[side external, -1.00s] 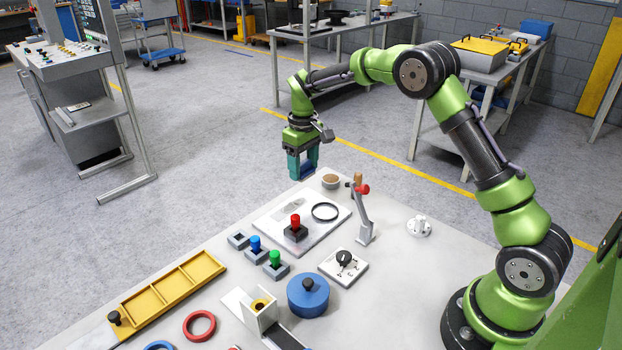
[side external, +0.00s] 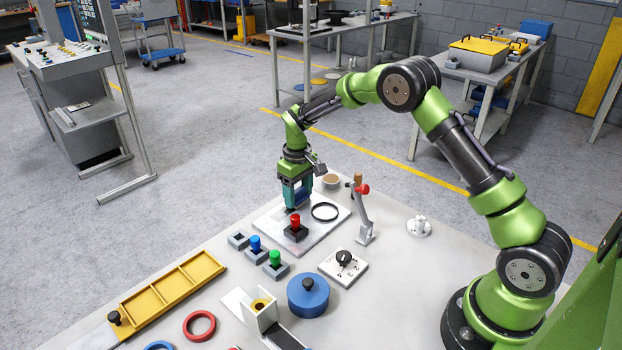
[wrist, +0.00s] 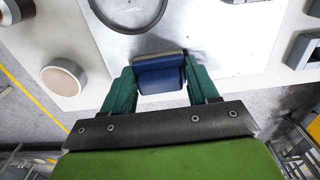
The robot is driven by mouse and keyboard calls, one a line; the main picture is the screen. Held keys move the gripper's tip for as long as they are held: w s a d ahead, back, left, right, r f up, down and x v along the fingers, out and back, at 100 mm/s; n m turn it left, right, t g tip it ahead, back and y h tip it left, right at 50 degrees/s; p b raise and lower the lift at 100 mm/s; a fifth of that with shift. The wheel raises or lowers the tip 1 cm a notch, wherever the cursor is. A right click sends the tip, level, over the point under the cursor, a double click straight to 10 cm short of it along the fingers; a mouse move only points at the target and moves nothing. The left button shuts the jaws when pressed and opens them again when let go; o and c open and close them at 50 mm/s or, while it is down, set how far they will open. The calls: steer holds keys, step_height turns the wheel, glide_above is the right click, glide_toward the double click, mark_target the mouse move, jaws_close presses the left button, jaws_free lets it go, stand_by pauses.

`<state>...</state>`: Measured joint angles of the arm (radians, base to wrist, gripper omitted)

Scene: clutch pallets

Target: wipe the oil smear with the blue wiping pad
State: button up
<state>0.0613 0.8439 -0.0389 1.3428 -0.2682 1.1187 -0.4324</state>
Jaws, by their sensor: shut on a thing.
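The blue wiping pad (wrist: 160,76) is between the teal fingers of my gripper (wrist: 160,84) in the wrist view, and the gripper is shut on it. In the side view my gripper (side external: 296,197) points down at the far left part of the pale plate (side external: 323,234), with the pad low at the plate surface. I cannot tell if the pad touches it. The oil smear is mostly hidden behind the gripper in the side view. A faint grey patch (wrist: 208,50) shows beside the pad in the wrist view; I cannot tell smear from shadow.
A black ring (side external: 325,212) lies on the plate, and a red-topped dark block (side external: 295,231) stands on it near the gripper. A round tan-topped pot (side external: 331,181) and a red-knobbed lever (side external: 363,212) stand close by. Blue and green pegs (side external: 275,260) stand in front.

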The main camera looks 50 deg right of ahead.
mark_target(283, 213)
steer(key=shift+a, duration=2.8)
steer(key=shift+d, duration=3.9)
steer(key=shift+r, duration=4.15)
